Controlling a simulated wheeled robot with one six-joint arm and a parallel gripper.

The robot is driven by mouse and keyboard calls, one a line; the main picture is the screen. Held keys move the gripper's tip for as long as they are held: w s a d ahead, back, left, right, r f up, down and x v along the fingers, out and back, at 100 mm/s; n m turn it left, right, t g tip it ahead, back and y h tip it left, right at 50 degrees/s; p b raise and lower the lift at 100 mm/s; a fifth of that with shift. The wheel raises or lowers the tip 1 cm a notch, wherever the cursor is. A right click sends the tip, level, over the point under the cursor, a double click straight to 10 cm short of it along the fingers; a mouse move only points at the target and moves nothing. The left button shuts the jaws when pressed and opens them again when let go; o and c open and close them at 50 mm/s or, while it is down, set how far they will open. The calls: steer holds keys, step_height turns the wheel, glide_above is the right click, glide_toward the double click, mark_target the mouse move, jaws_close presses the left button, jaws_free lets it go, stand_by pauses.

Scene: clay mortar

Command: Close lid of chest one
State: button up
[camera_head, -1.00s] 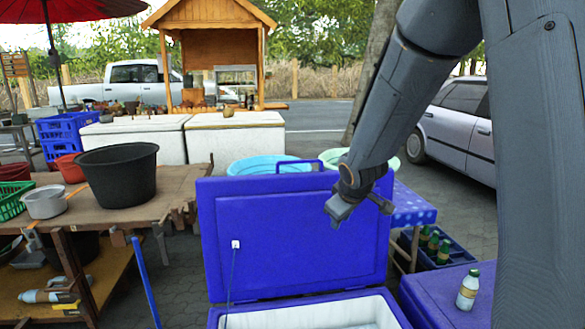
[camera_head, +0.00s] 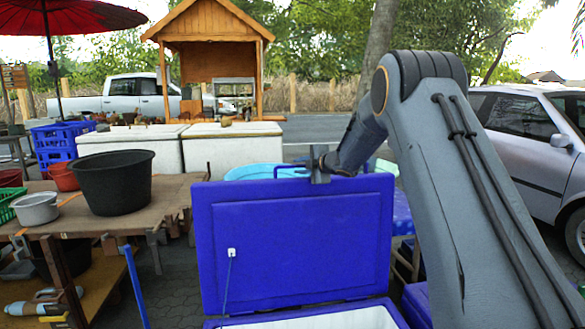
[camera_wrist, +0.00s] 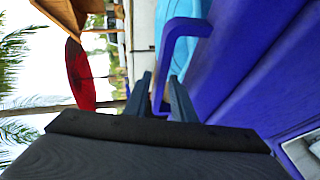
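The blue chest's lid (camera_head: 290,240) stands upright and open in the head view, with the white-lined chest (camera_head: 335,318) below it. A blue handle (camera_wrist: 178,27) sticks out from the lid's top edge; part of it also shows in the head view (camera_head: 280,169), left of my gripper. My gripper (camera_head: 318,166) is at the top edge of the lid. In the wrist view my gripper's fingers (camera_wrist: 161,98) are apart, with the end of the handle showing between them. I cannot tell whether they touch it.
A wooden table (camera_head: 125,205) with a black tub (camera_head: 112,182) stands at the left. White chests (camera_head: 233,148) and a light-blue basin (camera_head: 262,171) are behind the lid. Another blue chest (camera_head: 416,303) stands close on the right, partly hidden by my arm.

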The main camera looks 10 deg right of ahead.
steer(key=shift+x, duration=2.8)
jaws_close()
